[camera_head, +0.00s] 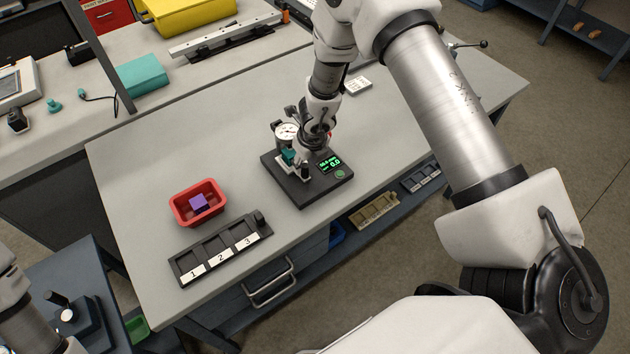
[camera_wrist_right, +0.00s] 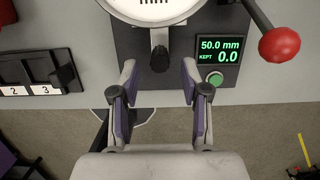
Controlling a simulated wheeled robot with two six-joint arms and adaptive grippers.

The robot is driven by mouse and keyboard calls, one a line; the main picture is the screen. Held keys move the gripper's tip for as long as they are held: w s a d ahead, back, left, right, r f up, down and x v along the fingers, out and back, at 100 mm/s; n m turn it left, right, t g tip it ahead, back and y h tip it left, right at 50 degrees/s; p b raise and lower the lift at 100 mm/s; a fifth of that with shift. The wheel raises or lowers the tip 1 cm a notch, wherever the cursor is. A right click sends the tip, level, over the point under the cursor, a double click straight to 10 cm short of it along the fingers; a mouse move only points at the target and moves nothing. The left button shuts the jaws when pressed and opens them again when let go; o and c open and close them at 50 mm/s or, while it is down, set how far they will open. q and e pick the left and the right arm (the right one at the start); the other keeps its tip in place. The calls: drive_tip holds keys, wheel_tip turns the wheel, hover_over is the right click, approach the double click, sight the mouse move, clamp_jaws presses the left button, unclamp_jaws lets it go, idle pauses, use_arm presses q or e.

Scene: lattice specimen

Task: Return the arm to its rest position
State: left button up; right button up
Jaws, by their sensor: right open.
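My right arm (camera_head: 450,110) reaches in from the upper right over the grey table. Its gripper (camera_head: 312,145) is at the black test device (camera_head: 308,198), partly hidden by the wrist in the head view. In the right wrist view the two purple-padded fingers (camera_wrist_right: 158,78) are apart with nothing held between them. Ahead of them are the device's dark base, its lit display (camera_wrist_right: 220,50) reading 50.0 mm and kept 0.0, and a green button (camera_wrist_right: 215,79). A piece of my left arm shows at the lower left of the head view; its gripper is not visible.
A red bin (camera_head: 179,207) holding a purple cube (camera_head: 199,204) and a black rack (camera_head: 188,269) numbered 1 to 3 stand left of the device. A red-knobbed lever (camera_wrist_right: 279,45) stands close at the right in the wrist view. The table's middle left is clear.

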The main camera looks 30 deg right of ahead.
drive_tip(key=shift+s+r, duration=0.25)
drive_tip(key=shift+r, duration=0.4)
drive_tip(key=shift+w+f, duration=0.1)
